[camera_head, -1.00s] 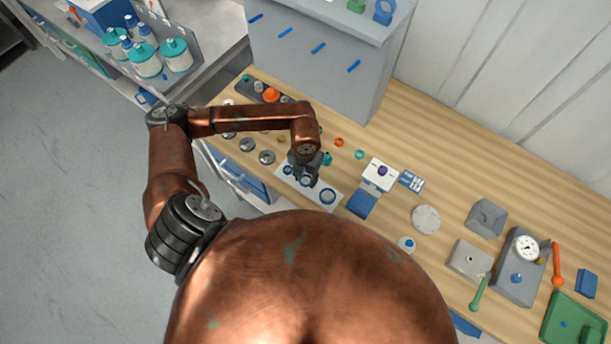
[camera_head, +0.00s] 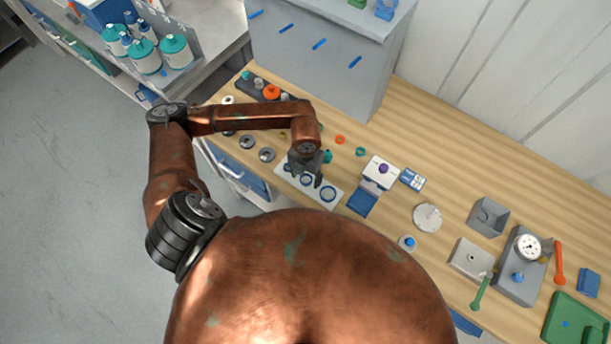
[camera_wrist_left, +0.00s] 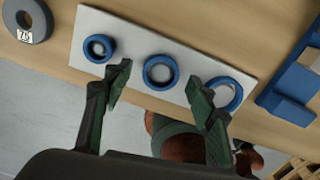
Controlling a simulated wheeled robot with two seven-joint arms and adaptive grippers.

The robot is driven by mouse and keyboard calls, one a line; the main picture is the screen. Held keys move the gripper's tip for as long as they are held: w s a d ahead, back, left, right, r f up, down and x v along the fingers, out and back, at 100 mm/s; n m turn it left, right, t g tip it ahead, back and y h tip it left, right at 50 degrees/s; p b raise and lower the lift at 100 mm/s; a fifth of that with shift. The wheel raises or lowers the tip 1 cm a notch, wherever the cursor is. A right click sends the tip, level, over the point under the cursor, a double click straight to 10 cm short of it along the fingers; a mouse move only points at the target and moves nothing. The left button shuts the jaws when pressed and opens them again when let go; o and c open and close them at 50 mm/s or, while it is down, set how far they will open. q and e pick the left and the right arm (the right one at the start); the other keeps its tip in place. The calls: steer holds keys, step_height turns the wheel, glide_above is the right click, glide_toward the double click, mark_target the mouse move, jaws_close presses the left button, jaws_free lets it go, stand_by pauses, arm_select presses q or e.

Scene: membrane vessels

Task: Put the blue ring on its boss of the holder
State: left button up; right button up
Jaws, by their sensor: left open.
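The white plate (camera_wrist_left: 118,29), which looks like the holder, lies near the table's front edge; in the head view (camera_head: 315,191) it is partly under my gripper. Three blue rings show on it in the left wrist view: a small one (camera_wrist_left: 87,50) at left, a middle one (camera_wrist_left: 147,80) and a larger one (camera_wrist_left: 237,99) at right. The left and middle rings surround pale round centres, apparently bosses. My left gripper (camera_wrist_left: 161,82) is open and empty, its fingertips either side of the middle ring in the picture. Its height above the plate is unclear. My right gripper is out of view.
A grey ring marked 75 (camera_wrist_left: 27,20) lies left of the plate. A blue block (camera_wrist_left: 292,94) stands close to its right. Orange (camera_head: 340,140) and teal (camera_head: 360,152) rings lie behind. A white block with a purple knob (camera_head: 380,172) stands right.

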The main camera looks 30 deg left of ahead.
arm_select(q)
step_height(320, 180, up, 12)
stand_by(0.6)
stand_by(0.5)
